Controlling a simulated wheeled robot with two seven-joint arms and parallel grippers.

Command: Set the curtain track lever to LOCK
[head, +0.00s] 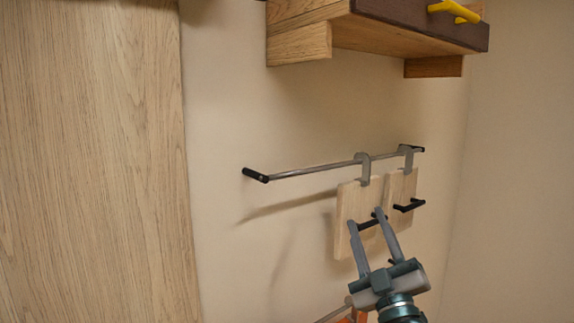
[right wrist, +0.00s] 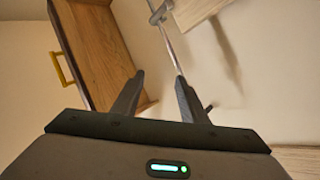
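A yellow handle-like piece (head: 454,11) sits on the dark front of a wooden wall unit (head: 300,40) at the top right of the head view. It also shows at the left of the right wrist view (right wrist: 61,70). No LOCK marking is readable, and I cannot tell whether this piece is the lever. My right gripper (head: 364,217) is open. In the head view its fingers overlap a hanging pale wooden panel (head: 352,203) with a black handle. In the right wrist view the space between the fingertips (right wrist: 158,85) looks empty. My left gripper is not in view.
A metal rail (head: 310,170) with black end brackets crosses the wall below the unit. A second pale panel (head: 402,185) with a black handle hangs from it by a grey hook. A large wooden surface (head: 90,160) fills the left side. Bare wall lies between.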

